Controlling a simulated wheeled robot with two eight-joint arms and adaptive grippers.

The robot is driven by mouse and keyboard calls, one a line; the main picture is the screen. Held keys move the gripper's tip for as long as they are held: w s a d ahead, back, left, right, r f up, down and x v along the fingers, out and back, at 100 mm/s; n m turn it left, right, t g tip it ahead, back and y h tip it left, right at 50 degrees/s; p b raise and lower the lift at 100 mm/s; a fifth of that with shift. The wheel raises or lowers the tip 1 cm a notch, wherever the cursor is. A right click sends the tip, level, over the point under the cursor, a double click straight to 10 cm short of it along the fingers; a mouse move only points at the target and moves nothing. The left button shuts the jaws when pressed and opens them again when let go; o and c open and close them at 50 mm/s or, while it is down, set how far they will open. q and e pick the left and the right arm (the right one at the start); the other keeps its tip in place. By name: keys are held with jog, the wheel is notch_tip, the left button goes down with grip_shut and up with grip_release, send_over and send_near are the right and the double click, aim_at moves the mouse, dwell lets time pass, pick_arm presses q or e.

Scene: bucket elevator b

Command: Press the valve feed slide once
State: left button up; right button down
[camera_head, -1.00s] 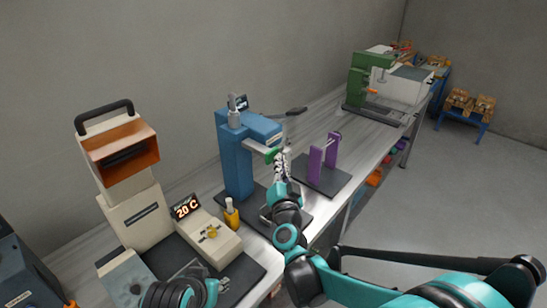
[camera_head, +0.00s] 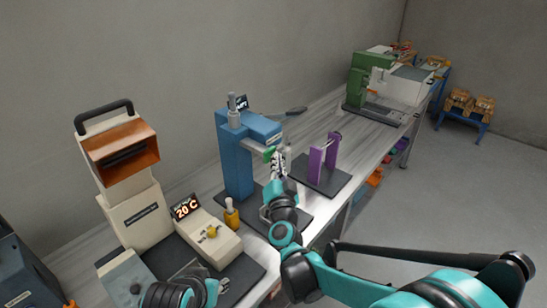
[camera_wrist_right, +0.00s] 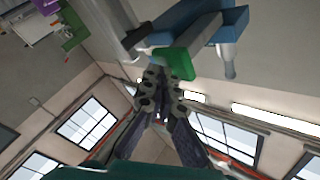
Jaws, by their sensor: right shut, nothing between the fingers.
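The blue press (camera_head: 236,165) stands on the bench in the head view. A small green block (camera_head: 269,153), which looks like the valve feed slide, sits at the front of its pale arm. The same green block (camera_wrist_right: 177,63) shows in the right wrist view, just beyond my fingers. My right gripper (camera_head: 277,158) is shut and empty, its fingertips at or very close to the green block; I cannot tell whether they touch. My left gripper (camera_head: 187,271) is low at the left over the bench, and its fingers are unclear.
A cream unit reading 20 C (camera_head: 208,238) and an orange-mouthed machine (camera_head: 125,160) stand at the left. A purple stand (camera_head: 316,164) is right of the press, with a dark lever (camera_head: 295,111) behind. A green machine (camera_head: 357,85) is at the far end. Open floor lies right.

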jog(key=shift+w+a, duration=0.4)
jog(key=shift+a, duration=0.15)
dwell(0.6)
jog(key=shift+d, duration=0.1)
jog(key=shift+s+d, duration=1)
jog(key=shift+d, duration=0.25)
jog(key=shift+s+d, duration=0.75)
jog(key=shift+d, duration=0.3)
jog(key=shift+s+d, duration=0.7)
jog(key=shift+d, duration=0.3)
